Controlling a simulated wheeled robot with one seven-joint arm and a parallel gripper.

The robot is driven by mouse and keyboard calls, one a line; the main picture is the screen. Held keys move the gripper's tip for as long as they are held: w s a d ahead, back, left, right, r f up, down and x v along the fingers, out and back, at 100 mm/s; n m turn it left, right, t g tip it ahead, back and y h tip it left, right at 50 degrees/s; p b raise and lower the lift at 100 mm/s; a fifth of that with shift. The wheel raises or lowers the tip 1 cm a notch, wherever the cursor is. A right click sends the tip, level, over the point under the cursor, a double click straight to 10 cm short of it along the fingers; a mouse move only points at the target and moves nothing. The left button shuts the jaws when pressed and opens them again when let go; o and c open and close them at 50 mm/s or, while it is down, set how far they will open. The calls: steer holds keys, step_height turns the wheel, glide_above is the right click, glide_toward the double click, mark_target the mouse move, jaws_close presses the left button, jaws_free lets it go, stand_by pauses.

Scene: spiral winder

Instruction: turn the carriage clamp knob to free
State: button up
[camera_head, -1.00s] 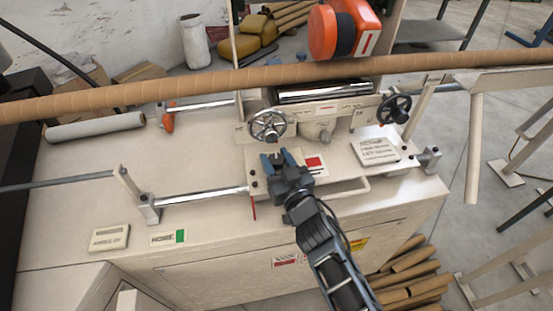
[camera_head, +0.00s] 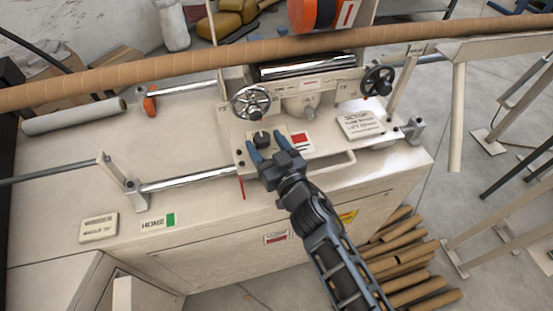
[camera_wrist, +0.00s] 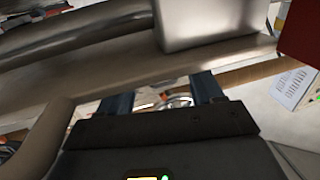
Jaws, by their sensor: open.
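A small black knob (camera_head: 261,137) stands on the front of the pale carriage (camera_head: 320,147), left of a red-and-white label and below a spoked handwheel. It looks like the clamp knob; its pointer setting is too small to read. My gripper (camera_head: 266,149) is open and empty, its two blue fingers pointing at the knob from the near side. The fingertips look just short of the knob. In the wrist view the two fingers (camera_wrist: 160,98) stand apart with part of a shiny wheel beyond them; I cannot make out the knob there.
The spoked handwheel (camera_head: 250,102) sits close behind the knob, and a black handwheel (camera_head: 378,80) is further right. A front handle bar (camera_head: 335,166) and a steel rail (camera_head: 190,179) lie near the gripper. A long cardboard tube (camera_head: 180,73) crosses above.

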steer(key=shift+v, duration=2.75)
steer(key=m+t+h, duration=0.1)
steer(key=m+h, duration=0.1)
steer(key=m, duration=0.1)
glide_toward(266, 144)
steer(key=s, duration=0.6)
steer(key=s+d+r+m+h+b, duration=0.1)
steer(key=s+d+m+h, duration=0.15)
steer(key=s, duration=0.45)
steer(key=s+d+r+m+h, duration=0.1)
steer(key=s+d, duration=0.3)
steer(key=s, duration=0.2)
steer(key=s+d+r+g+h, duration=0.1)
steer(key=s+d+r, duration=0.3)
steer(key=s+d, duration=0.3)
steer(key=s+d+r+n+g+h, duration=0.1)
steer(key=s+d+r, duration=0.3)
steer(key=s+d, duration=0.3)
steer(key=s, duration=0.3)
steer(key=shift+s+r+h, duration=0.2)
steer(key=shift+r+h, duration=0.15)
